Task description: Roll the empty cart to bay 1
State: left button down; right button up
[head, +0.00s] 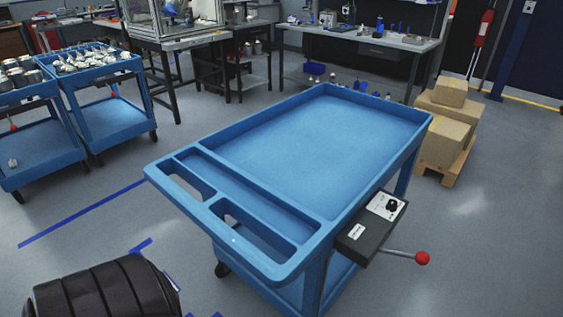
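An empty blue cart (325,147) stands in the middle of the head view, turned at an angle. Its top tray is bare. Its handle end (222,235), with two long openings, is at the near left. A dark box (373,226) with a dial is fixed to its right side, and a lever with a red knob (421,258) sticks out from it. Only part of the lower shelf shows. Blue tape lines (85,212) mark the floor to the left; no bay number can be read. Neither of my grippers is in view.
Two blue carts loaded with metal parts (101,104) (28,140) stand at the left. Workbenches (362,41) line the back. Cardboard boxes (443,125) on a pallet (459,162) stand close behind the empty cart's right side. Floor is clear at the right front and between the carts.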

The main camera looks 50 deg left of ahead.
aim_at(303, 177)
jog(key=u, duration=1.2)
